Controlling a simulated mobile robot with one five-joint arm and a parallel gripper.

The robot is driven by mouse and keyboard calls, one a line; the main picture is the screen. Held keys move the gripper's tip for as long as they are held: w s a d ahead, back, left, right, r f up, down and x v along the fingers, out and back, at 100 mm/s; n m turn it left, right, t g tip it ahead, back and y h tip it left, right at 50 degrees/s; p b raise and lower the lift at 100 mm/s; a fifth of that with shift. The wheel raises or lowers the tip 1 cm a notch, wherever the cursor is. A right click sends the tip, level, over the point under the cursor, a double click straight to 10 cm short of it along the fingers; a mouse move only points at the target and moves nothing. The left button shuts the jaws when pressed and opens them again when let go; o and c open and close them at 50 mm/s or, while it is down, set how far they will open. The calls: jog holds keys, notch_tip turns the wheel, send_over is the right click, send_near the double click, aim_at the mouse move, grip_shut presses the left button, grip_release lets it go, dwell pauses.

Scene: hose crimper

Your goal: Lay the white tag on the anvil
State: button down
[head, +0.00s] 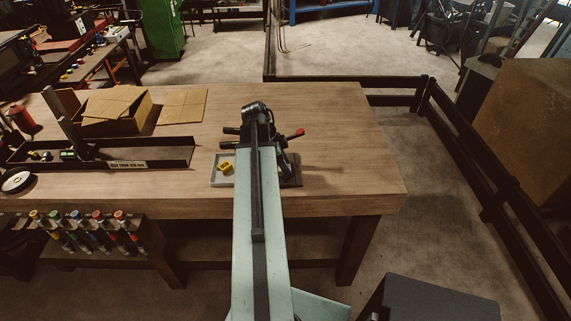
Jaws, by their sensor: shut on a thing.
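My arm reaches out over the bench, and its dark wrist end (256,108) is above a dark bench tool, which looks like the crimper (289,172). The crimper has a lever with a red knob (300,132) sticking out to the right. I cannot see the white tag. I cannot make out the anvil, as my arm covers the middle of the crimper.
A grey tray (214,181) with a yellow piece (226,168) sits left of the crimper. A long dark trough (170,153), an open cardboard box (113,125) and a flat cardboard sheet (183,105) lie further left. The wooden bench top (350,150) is clear to the right.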

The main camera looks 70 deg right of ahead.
jog(key=shift+f, duration=0.1)
dwell(0.3)
jog(key=c, duration=0.9)
grip_release()
jog(key=shift+c, duration=0.2)
jog(key=shift+r+p, duration=0.45)
notch_tip(320, 180, up, 3)
jog(key=p, duration=0.2)
jog(key=shift+s+a+p, duration=0.1)
jog(key=shift+s+p, duration=0.05)
jog(key=shift+p, duration=0.25)
notch_tip(320, 180, up, 4)
jog(key=p, duration=0.4)
jog(key=shift+r, duration=0.2)
jog(key=shift+f, duration=0.1)
